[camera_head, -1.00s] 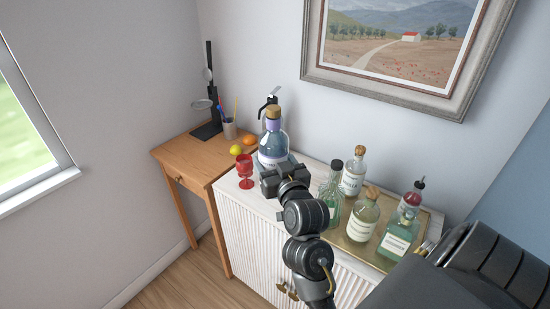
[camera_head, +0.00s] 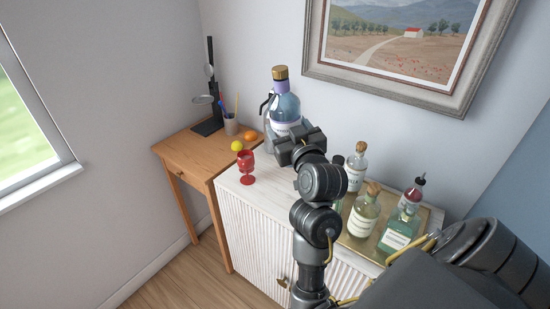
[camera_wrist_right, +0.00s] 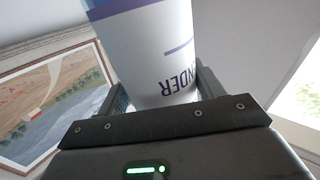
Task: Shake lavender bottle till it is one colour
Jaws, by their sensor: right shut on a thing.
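The lavender bottle (camera_head: 286,106) has a cork stopper, a purple neck band and bluish contents. It is held upright or nearly so above the back left of the white cabinet. My right gripper (camera_head: 299,145) is shut on its lower part, at the label. In the right wrist view, the white label of the bottle (camera_wrist_right: 150,50) reads "NDER" upside down, between the fingers of the gripper (camera_wrist_right: 153,92). Whether the contents are one even colour I cannot tell. My left gripper is not in view.
A red goblet (camera_head: 246,168) stands at the left of the white cabinet (camera_head: 236,215). A siphon (camera_head: 266,104) is partly hidden behind the lavender bottle. Several bottles, including a green one (camera_head: 398,232), stand on a tray at right. A wooden table (camera_head: 190,150) holds fruit and a pen cup.

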